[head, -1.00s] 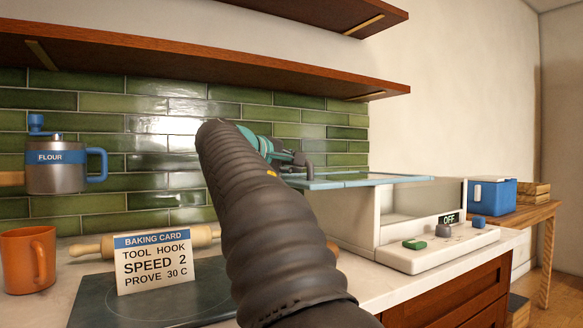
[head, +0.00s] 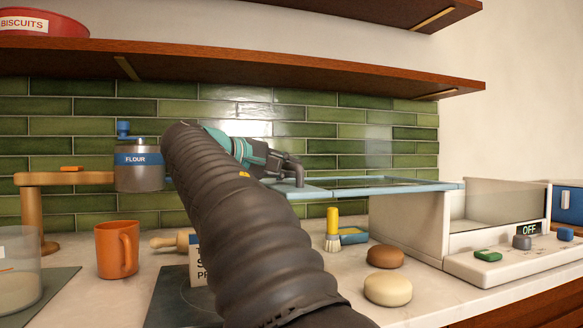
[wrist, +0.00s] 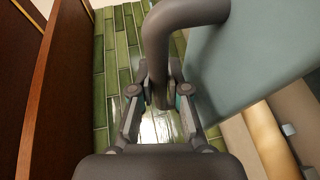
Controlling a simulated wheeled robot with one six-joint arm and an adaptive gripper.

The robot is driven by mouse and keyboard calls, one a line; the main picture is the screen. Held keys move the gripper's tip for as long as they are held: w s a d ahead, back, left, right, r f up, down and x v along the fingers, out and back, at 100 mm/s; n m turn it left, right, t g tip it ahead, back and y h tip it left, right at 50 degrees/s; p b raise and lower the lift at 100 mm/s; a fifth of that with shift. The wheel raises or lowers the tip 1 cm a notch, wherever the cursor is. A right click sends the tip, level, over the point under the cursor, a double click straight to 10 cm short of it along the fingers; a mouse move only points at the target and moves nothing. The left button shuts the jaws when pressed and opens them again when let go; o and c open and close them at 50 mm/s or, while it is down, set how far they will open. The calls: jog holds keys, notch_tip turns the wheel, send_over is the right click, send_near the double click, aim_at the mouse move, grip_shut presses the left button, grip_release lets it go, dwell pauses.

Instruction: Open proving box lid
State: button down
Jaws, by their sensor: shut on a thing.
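The proving box (head: 408,222) is a white box on the counter at the right in the head view. Its flat lid (head: 375,187), a pale blue-framed panel, lies level at the box's top and sticks out far to the left, leaving much of the top uncovered. The lid fills the upper right of the wrist view (wrist: 255,75). A dark curved handle (wrist: 158,45) stands at the lid's left end. My gripper (wrist: 160,92) is shut on this handle.
An orange mug (head: 117,250) stands at the left. A wooden shelf (head: 250,68) runs above the gripper. The OFF panel (head: 505,262) fronts the box.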

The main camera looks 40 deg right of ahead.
jog(key=c, duration=1.4)
grip_release()
jog(key=shift+a, duration=0.15)
jog(key=w+v, duration=0.1)
jog(key=v, duration=1)
jog(key=shift+s+a, duration=0.4)
jog(key=shift+s, duration=0.15)
